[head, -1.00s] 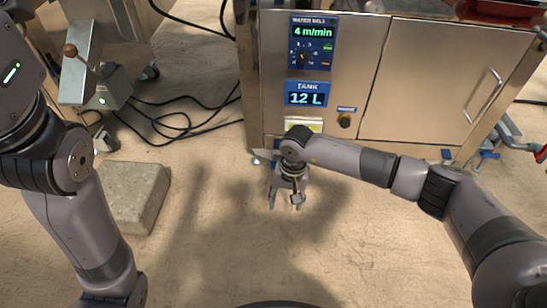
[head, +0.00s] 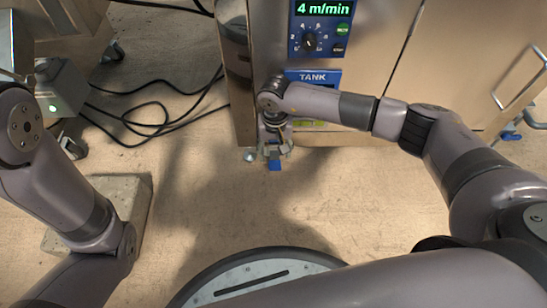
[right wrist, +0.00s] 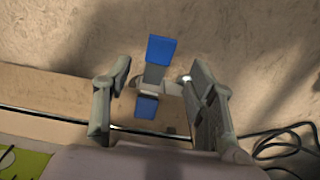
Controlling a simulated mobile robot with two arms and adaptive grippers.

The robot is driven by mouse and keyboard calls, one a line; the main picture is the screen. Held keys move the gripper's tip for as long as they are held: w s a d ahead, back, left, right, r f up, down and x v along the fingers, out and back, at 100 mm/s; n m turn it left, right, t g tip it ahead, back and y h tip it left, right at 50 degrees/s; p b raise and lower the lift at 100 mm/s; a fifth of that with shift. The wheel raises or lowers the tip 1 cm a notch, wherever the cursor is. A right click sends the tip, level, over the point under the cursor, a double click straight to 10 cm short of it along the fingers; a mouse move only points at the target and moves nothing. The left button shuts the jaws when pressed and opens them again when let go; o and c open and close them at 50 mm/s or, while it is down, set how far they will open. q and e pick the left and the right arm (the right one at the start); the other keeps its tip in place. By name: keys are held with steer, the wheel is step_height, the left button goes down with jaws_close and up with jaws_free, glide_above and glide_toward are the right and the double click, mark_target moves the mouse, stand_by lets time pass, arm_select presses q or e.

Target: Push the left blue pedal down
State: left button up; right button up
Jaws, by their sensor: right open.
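The left blue pedal (head: 274,165) sticks out near the floor at the lower left of the steel machine. In the right wrist view its blue pad (right wrist: 162,50) shows at the end of a grey lever, with a second blue piece (right wrist: 147,107) nearer the machine. My right gripper (head: 274,150) is over the pedal in the head view. In the right wrist view the open gripper (right wrist: 160,78) has one finger on either side of the lever, with nothing gripped. I cannot tell whether it touches the pedal. My left gripper is out of view.
The machine's front panel has a dial display (head: 322,28) and a tank label (head: 312,76). Another blue caster part (head: 512,134) is at right. A stone block (head: 128,196) lies at left. Black cables (head: 150,118) cross the floor left of the machine.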

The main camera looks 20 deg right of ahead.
mark_target(275, 164)
step_height(275, 164, down, 6)
steer(key=b, duration=0.3)
steer(key=shift+r, duration=0.1)
steer(key=shift+c, duration=0.2)
jaws_close()
stand_by(0.5)
